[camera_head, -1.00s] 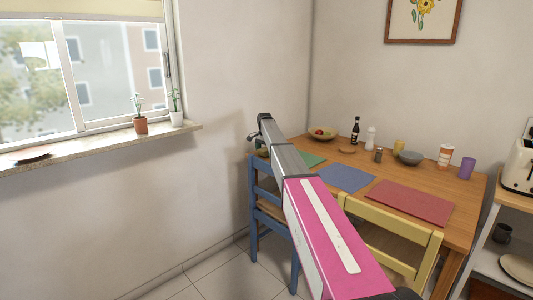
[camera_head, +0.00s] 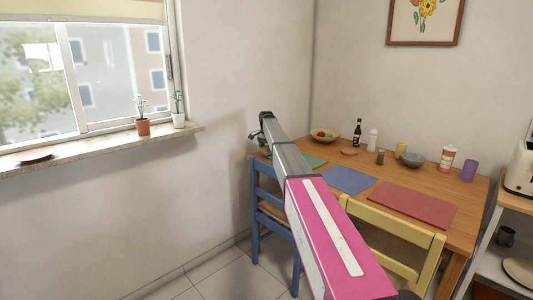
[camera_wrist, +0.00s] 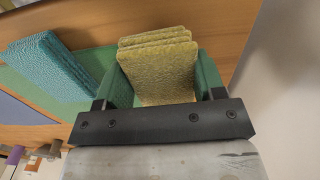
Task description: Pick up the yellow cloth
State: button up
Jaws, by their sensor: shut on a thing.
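The yellow cloth (camera_wrist: 158,62), folded in several layers, shows in the wrist view between the two green fingers of my gripper (camera_wrist: 162,82). My gripper is shut on it, with a finger against each side. The cloth is over the table, close to the green placemat (camera_wrist: 95,62); I cannot tell whether it still touches the surface. In the head view my arm hides the cloth and most of the gripper.
A teal cloth (camera_wrist: 50,65) lies left of my gripper in the wrist view. The wooden table (camera_head: 335,165) holds a fruit bowl (camera_head: 324,135), a dark bottle (camera_head: 357,132), and blue (camera_head: 348,180) and red placemats (camera_head: 412,204). Blue (camera_head: 268,205) and yellow chairs (camera_head: 395,235) stand near my arm.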

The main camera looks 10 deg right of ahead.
notch_tip(320, 180, up, 2)
jog(key=shift+r, duration=0.1)
jog(key=s+a+r, duration=0.5)
jog(key=a+r, duration=0.1)
jog(key=a, duration=0.4)
jog(key=shift+s+r, duration=0.3)
jog(key=shift+r, duration=0.05)
jog(key=shift+a, duration=0.1)
